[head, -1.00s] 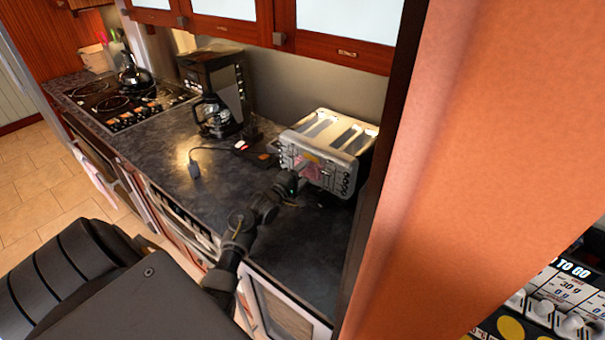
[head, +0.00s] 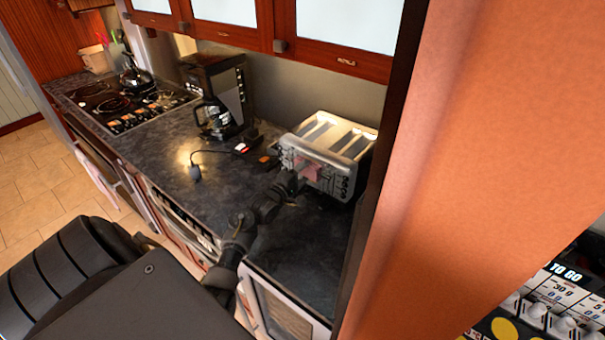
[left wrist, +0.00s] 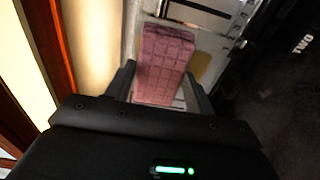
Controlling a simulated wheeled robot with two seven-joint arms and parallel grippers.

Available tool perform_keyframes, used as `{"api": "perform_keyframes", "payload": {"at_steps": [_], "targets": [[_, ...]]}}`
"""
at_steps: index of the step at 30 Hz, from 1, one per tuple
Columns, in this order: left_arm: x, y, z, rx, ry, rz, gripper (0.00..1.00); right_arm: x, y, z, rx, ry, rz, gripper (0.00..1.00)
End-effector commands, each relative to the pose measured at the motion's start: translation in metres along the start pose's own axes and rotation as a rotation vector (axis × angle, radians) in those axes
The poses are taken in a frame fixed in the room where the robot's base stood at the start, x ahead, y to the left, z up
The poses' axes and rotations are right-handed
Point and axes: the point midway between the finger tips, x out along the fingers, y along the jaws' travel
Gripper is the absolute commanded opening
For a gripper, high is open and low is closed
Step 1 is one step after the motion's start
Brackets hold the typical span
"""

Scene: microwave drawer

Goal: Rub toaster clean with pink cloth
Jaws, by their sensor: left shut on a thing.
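The toaster (head: 345,142) is a silver, several-slot one standing on the dark counter, below the wall cupboards and beside the orange-brown panel. My left gripper (head: 303,178) is at the toaster's front face, shut on the pink cloth (head: 313,171). In the left wrist view the cloth (left wrist: 164,62) is a folded, checked pink block between the fingers (left wrist: 160,92). It lies in front of the toaster's metal face (left wrist: 205,14); whether it touches the face is hard to tell. My right gripper is out of view.
A coffee maker (head: 216,92) stands left of the toaster, with a black cable (head: 215,152) on the counter before it. A stove (head: 122,100) with a kettle (head: 134,76) is farther left. The tall panel (head: 470,150) closes off the right side. The front counter is mostly clear.

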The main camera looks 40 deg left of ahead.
Motion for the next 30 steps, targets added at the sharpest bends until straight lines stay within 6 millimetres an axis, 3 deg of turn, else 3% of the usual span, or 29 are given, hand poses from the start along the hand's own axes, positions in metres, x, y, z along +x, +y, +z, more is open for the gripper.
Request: {"api": "perform_keyframes", "payload": {"at_steps": [15,30], "targets": [[-0.001,0.011,0.001,0.001,0.0,0.004,0.24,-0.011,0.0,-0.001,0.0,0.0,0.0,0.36],[0.0,-0.003,0.001,0.0,-0.001,0.003,0.24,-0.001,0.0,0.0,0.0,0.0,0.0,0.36]]}}
